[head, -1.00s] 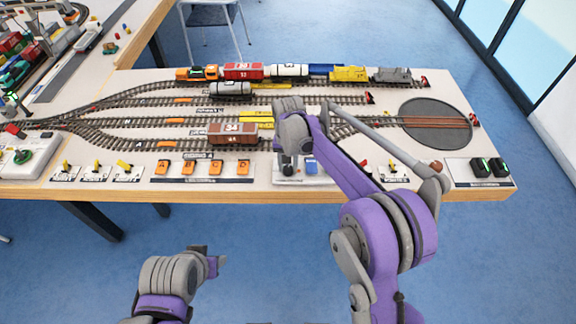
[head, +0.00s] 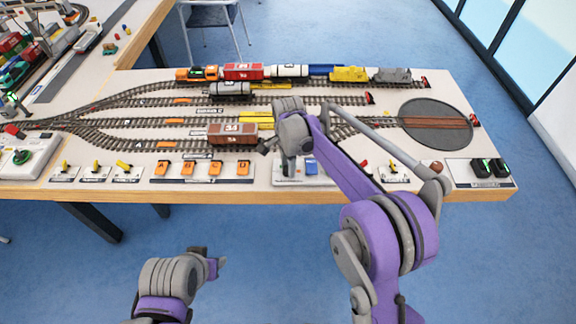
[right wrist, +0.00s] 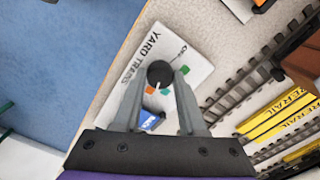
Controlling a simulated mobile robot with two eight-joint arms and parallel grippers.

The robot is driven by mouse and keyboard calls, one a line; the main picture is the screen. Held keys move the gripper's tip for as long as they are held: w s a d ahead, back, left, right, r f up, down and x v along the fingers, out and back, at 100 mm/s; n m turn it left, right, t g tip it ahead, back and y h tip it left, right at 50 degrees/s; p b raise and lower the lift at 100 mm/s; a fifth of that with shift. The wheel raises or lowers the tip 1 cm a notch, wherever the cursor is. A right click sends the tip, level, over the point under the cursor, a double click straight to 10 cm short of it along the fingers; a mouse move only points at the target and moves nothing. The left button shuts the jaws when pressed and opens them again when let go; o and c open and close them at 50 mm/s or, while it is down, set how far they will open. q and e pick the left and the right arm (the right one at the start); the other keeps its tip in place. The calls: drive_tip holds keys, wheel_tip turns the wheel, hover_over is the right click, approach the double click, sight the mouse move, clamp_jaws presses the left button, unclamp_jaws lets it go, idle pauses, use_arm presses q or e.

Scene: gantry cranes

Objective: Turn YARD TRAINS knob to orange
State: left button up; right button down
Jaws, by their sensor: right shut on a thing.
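The YARD TRAINS panel (right wrist: 172,47) is a white plate at the table's front edge; in the head view its plate (head: 318,181) shows partly behind my right arm. Its black round knob (right wrist: 160,73) has a white pointer line, slanting toward the lower part of the plate in the wrist view. Small orange and green marks lie around the knob; I cannot tell exactly which one the line meets. My right gripper (right wrist: 160,76) has one finger on each side of the knob and is shut on it. My left gripper (head: 212,264) hangs low in front of the table, its jaws unclear.
Orange switches (head: 201,168) stand left of the panel, yellow levers (head: 95,166) farther left. A brown wagon (head: 232,133) stands on the track behind.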

drive_tip(key=shift+m, duration=0.8)
drive_tip(key=shift+c, duration=2.3)
unclamp_jaws()
drive_tip(key=shift+r, duration=0.15)
wheel_tip(320, 180, up, 11)
drive_tip(key=shift+f+p, duration=0.2)
drive_tip(key=shift+p, duration=0.2)
